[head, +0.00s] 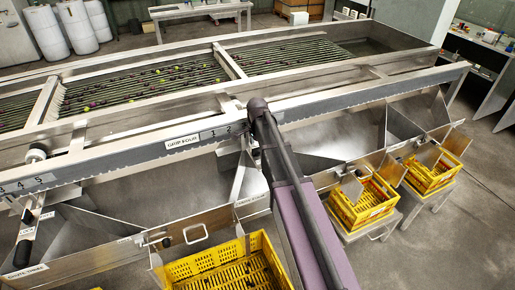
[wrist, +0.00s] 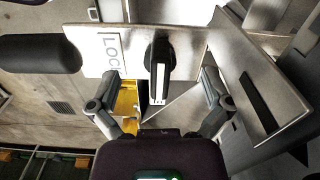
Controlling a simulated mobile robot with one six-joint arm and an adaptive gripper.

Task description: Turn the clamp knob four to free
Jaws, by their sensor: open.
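In the wrist view a black clamp knob (wrist: 159,65) with a pale pointer stripe sits on a steel plate (wrist: 190,45). The stripe runs nearly up and down in the picture. A label (wrist: 112,50) reading "LOCK", partly cut off, is left of the knob. My gripper (wrist: 160,84) is open, one finger on each side of the knob's lower end, with clear gaps and no visible contact. In the head view a label (head: 183,142) seems to read "GRIP FOUR" on the long rail (head: 110,162). My arm hides the knob and gripper there.
A black cylindrical handle (wrist: 40,53) stands left of the plate in the wrist view. An angled steel plate with a dark slot (wrist: 258,100) is close on the right. Yellow crates (head: 215,262) (head: 362,208) (head: 432,172) stand below the chutes in the head view.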

